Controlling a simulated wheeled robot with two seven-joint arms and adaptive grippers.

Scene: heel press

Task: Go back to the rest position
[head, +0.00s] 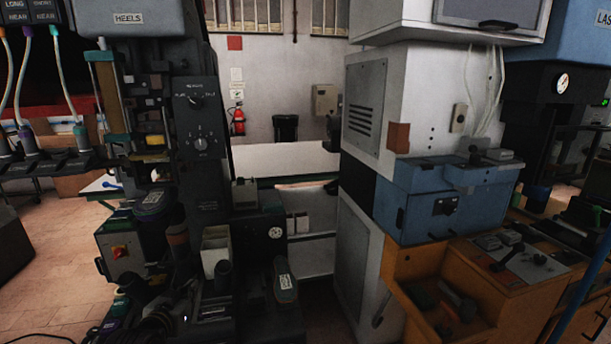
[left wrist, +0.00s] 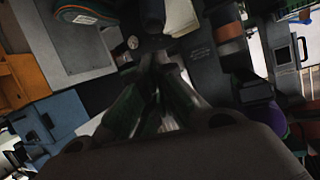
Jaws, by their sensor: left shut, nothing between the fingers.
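The heel press (head: 205,130) is a tall dark machine at the left, with a HEELS sign (head: 128,18) on top and dials on its panel. My left gripper (left wrist: 160,66) shows in the left wrist view with its dark fingers together and nothing between them. It is in front of the dark machine surface, near a small round gauge (left wrist: 132,42). In the head view I cannot clearly pick it out from the dark press parts. My right gripper is in neither view.
A shoe with a white label (head: 285,285) and a pale open box (head: 215,247) are low on the press. A blue machine box (head: 440,200) and an orange bench (head: 440,285) stand at the right. A fire extinguisher (head: 238,120) hangs behind. Tiled floor (head: 60,260) is bare at left.

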